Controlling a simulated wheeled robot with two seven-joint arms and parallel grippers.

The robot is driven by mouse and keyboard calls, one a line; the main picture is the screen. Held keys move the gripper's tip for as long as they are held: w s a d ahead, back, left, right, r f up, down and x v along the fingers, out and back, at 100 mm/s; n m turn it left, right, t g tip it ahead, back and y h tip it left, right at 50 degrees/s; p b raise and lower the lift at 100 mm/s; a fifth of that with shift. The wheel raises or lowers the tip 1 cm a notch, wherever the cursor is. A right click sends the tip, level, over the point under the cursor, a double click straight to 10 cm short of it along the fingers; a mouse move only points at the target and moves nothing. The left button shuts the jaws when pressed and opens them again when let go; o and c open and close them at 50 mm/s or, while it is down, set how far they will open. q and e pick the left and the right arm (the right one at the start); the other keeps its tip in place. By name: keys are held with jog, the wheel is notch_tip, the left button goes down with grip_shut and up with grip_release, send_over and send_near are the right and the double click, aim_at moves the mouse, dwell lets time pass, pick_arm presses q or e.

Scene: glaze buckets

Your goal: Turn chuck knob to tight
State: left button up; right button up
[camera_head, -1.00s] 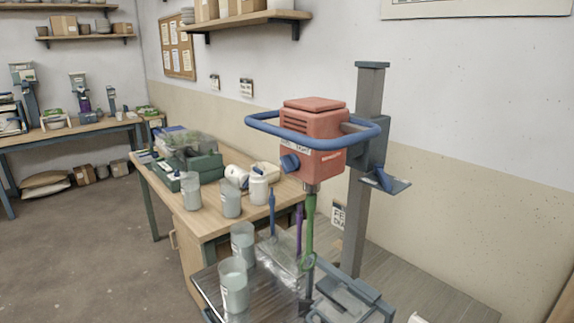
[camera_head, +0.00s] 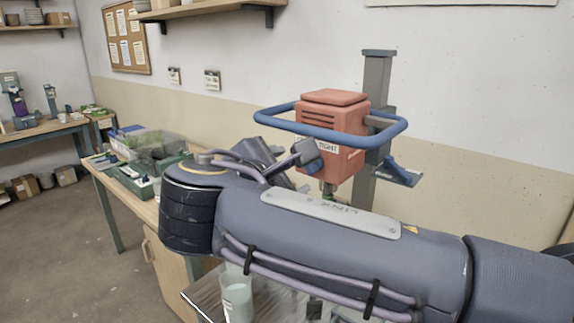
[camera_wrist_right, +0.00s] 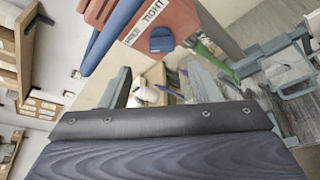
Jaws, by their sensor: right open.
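The blue chuck knob (camera_wrist_right: 162,40) sits on the front of the red mixer head (camera_head: 333,135), just under a FREE/TIGHT label (camera_wrist_right: 146,21). I cannot tell which word it points to. In the head view the knob (camera_head: 307,151) is partly covered by my right gripper (camera_head: 284,156). The gripper is open and empty, in front of and left of the head. In the right wrist view the knob lies beyond the gripper (camera_wrist_right: 195,98), apparently apart from the fingers. My left gripper is not in view.
A blue ring guard (camera_head: 330,131) circles the mixer head, close to my gripper. A grey column (camera_head: 376,90) stands behind it. A glaze bucket (camera_head: 237,295) stands below my right forearm. Green crates and the bench (camera_head: 115,185) are at left. My arm hides much of the bench.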

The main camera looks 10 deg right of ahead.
jog(key=x, duration=0.7)
jog(key=shift+w+d+f, duration=0.15)
jog(key=shift+d, duration=0.05)
jog(key=shift+c, duration=0.2)
jog(key=c, duration=0.9)
